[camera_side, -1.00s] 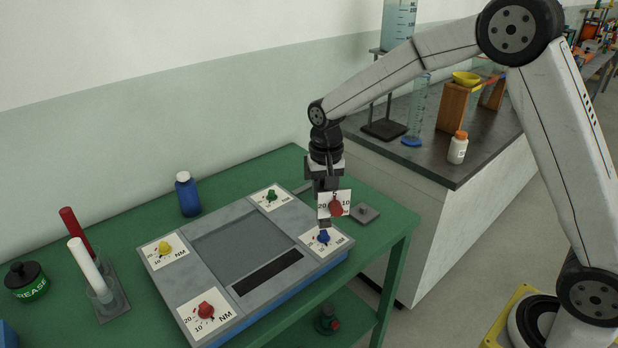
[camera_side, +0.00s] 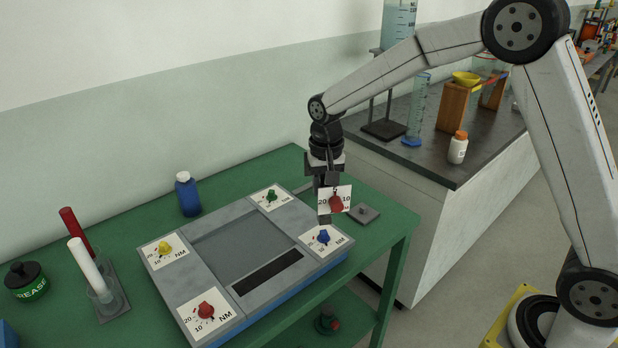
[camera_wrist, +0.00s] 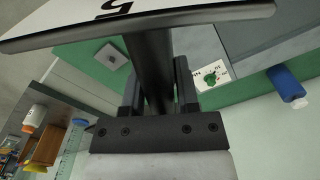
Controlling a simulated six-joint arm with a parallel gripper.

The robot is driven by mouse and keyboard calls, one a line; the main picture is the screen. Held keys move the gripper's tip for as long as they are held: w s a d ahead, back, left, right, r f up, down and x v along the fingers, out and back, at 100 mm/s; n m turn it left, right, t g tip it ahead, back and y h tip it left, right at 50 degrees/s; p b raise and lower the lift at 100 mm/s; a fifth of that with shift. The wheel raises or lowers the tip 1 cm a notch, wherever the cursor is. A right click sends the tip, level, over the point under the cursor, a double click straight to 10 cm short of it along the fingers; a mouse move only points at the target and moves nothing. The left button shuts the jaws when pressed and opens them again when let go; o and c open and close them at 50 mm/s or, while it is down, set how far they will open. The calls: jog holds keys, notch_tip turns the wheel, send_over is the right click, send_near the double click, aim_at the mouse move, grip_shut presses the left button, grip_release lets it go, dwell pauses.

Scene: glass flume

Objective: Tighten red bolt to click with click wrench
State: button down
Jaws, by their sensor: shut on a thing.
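My gripper (camera_side: 325,180) points down above the right side of the grey plate and is shut on a dark shaft, apparently the click wrench (camera_side: 324,216). The wrench carries a white dial card (camera_side: 326,193) with numbers and a red knob (camera_side: 336,205). In the wrist view the dark shaft (camera_wrist: 150,70) runs between the jaws to the white card (camera_wrist: 60,28). The wrench's lower end is near the blue bolt (camera_side: 323,237); I cannot tell the exact gap. The red bolt (camera_side: 206,310) sits on a white scale card at the grey plate's front-left corner, well away from my gripper.
A yellow bolt (camera_side: 165,248) and green bolt (camera_side: 271,196) sit on other corners of the grey plate (camera_side: 218,329). A blue bottle (camera_side: 188,196), grease jar (camera_side: 26,281) and rack with red and white tubes (camera_side: 113,302) stand on the green table. A small grey block (camera_side: 364,213) lies at right.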

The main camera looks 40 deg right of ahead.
jog(key=shift+r, duration=0.1)
jog(key=a+r+n, duration=0.2)
jog(key=a+n, duration=0.5)
jog(key=a, duration=2.4)
jog(key=shift+a+n, duration=0.2)
jog(key=shift+n, duration=0.2)
jog(key=shift+f, duration=0.4)
jog(key=shift+f, duration=1.75)
jog(key=shift+f, duration=1.2)
jog(key=shift+m, duration=1.1)
